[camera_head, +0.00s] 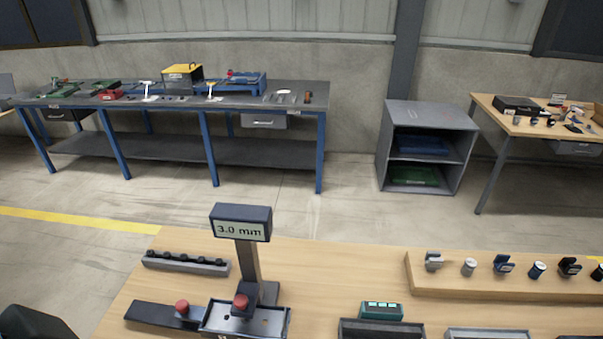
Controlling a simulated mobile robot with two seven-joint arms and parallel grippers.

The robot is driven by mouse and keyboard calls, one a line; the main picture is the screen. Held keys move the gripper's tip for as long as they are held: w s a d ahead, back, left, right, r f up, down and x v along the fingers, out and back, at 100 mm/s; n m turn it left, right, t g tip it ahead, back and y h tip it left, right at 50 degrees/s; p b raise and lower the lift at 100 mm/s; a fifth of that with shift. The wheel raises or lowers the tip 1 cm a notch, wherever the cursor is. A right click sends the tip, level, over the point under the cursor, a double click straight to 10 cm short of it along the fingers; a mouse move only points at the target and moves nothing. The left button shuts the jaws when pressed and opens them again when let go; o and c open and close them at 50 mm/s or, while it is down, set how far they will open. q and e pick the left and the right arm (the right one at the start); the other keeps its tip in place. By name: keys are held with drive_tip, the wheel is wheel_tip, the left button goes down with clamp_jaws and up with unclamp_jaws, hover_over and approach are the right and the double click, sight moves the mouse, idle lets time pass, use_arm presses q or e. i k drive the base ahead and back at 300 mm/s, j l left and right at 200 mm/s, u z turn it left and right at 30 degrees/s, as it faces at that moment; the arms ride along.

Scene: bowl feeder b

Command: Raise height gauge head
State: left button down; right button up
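The height gauge (247,262) stands upright on the wooden table in front of me. Its dark display box (240,222) at the top of the column reads 3.0 mm. A dark block, which looks like the gauge head (264,292), sits low at the foot of the column, close above a grey tray-like base (272,324). A red knob (240,301) is in front of the column. A second red knob (182,307) stands on a dark bar to the left. A dark rounded part, seemingly of my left arm, shows at the bottom left corner. No gripper fingers show.
A dark rail (186,264) with several knobs lies behind left. A teal-topped device (382,311) stands right of the gauge. A wooden shelf (500,288) at the right holds several small parts. A blue-legged workbench (215,137) stands far behind.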

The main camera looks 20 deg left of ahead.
sight(245, 300)
drive_tip(key=k+u, duration=0.15)
drive_tip(key=u, duration=0.8)
